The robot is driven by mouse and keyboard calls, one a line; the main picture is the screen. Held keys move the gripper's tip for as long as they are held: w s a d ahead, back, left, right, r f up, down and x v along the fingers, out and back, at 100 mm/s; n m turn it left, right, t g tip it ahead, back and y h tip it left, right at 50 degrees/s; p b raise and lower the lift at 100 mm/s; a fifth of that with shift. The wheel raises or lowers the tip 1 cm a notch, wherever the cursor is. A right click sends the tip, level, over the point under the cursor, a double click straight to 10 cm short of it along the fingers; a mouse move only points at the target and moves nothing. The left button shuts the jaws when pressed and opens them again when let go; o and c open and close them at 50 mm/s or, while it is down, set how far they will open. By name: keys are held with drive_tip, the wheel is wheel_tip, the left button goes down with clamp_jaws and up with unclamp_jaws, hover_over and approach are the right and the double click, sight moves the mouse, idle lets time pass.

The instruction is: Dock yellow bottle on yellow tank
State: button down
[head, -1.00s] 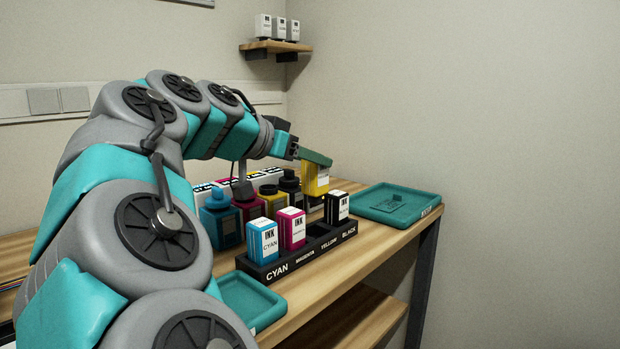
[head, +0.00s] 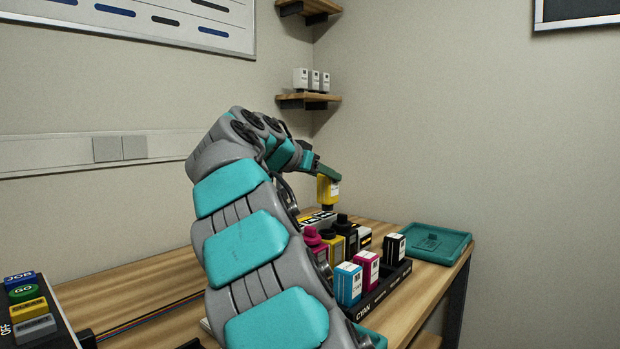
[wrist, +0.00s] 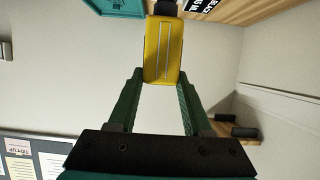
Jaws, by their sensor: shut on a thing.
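My gripper (head: 323,170) is shut on the yellow bottle (head: 328,188), which hangs upside down with its dark neck downward. In the wrist view the bottle (wrist: 163,52) sits between the two green fingertips, its dark cap end (wrist: 165,7) at the top edge. The yellow tank (head: 334,248) stands in the tank row, between the magenta tank (head: 314,241) and the black tank (head: 346,231), partly hidden by my arm. The bottle is above and apart from the row; its exact alignment with the yellow tank cannot be told.
The bottle rack (head: 402,275) in front holds cyan (head: 348,284), magenta (head: 367,271) and black (head: 394,249) bottles. A teal tray (head: 462,242) lies at the right table end. A button panel (head: 35,315) is at the left. A shelf (head: 308,101) hangs in the corner.

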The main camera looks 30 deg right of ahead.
sight(322, 202)
drive_tip(key=shift+w+f, duration=0.1)
drive_tip(key=shift+f+b, duration=1.85)
drive_tip(key=shift+f, duration=0.9)
drive_tip(key=shift+f+b, duration=0.6)
drive_tip(key=shift+b, duration=0.3)
drive_tip(key=c, duration=0.6)
unclamp_jaws()
drive_tip(key=v, duration=1.1)
